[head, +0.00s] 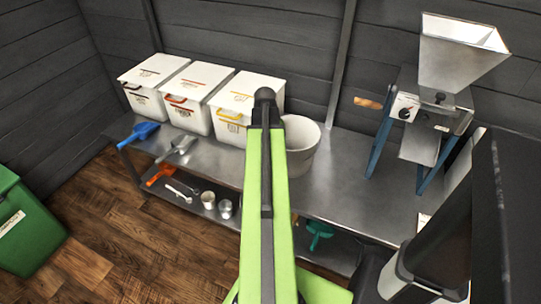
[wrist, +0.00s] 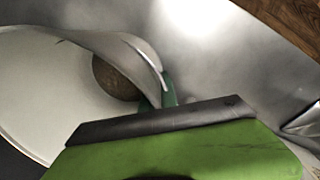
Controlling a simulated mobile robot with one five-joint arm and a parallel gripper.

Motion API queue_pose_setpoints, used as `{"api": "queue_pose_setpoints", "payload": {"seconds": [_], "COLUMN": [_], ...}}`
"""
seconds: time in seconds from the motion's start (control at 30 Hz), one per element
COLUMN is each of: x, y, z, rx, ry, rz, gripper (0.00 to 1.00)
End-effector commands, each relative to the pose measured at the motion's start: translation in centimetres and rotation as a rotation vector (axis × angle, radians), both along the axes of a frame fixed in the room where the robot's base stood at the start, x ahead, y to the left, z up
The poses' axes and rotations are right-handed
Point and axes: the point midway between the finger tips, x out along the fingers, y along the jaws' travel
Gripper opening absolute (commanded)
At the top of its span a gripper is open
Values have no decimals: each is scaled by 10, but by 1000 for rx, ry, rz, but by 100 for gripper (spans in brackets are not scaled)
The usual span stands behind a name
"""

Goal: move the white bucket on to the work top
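The white bucket (head: 304,150) shows in the head view at the middle of the steel work top (head: 345,190), just right of the white bins. It looks upright on the work top, and my green arm hides its left side. In the wrist view the bucket (wrist: 35,85) fills the left, with its open mouth and curved wall close to my gripper (wrist: 158,98). Only small dark green parts of the gripper show at the wall, so its grip is unclear. A brown rounded patch beside the wall is hard to identify. The head view hides my gripper behind the arm.
Several lidded white bins (head: 190,95) stand left of the bucket. A mill with a hopper (head: 455,60) stands at the right. A blue scoop (head: 139,132) and a grey scoop (head: 178,148) lie at the left. A lower shelf holds metal cups (head: 225,208) and an orange scoop (head: 160,175).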

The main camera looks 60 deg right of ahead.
Motion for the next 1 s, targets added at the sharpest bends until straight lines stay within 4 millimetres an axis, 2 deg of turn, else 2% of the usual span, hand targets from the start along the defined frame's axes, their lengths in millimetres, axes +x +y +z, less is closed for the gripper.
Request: {"api": "queue_pose_setpoints", "payload": {"seconds": [0.23,0.43,0.77,0.87,1.0], "x": [-2,-3,-3,-3,-2], "y": [-2,-2,-3,-3,-2], "z": [-2,-1,2,9,30], "rx": [-1,0,0,0,0], "ry": [1,0,0,0,0], "rz": [-4,-5,-6,-6,-6], "gripper": [0,24,24,24,24]}}
